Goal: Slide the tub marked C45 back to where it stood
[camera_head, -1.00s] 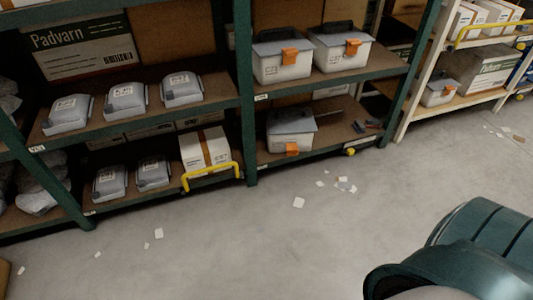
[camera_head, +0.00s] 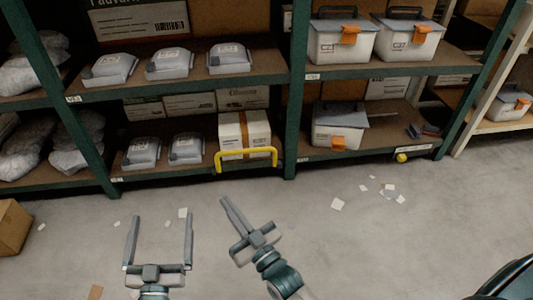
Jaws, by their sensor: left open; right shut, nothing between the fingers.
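A whitish tub with a grey lid and an orange latch (camera_head: 338,129) sits on the lower shelf of the middle bay; its lid looks tilted and its label is too small to read. Two similar tubs stand on the shelf above, a left one (camera_head: 341,42) and a right one (camera_head: 408,41), whose label looks like C27. I cannot make out C45 on any tub. My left gripper (camera_head: 161,217) is open and empty over the floor in front of the rack. My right gripper (camera_head: 226,203) is shut and empty, to its right, apart from every tub.
A taped carton (camera_head: 244,131) stands behind a yellow rail (camera_head: 246,159) on the lower shelf. Grey-lidded packs (camera_head: 187,148) sit left of it. A green rack post (camera_head: 296,90) separates the bays. Paper scraps (camera_head: 337,204) lie on the otherwise open floor. A brown box (camera_head: 13,227) is at far left.

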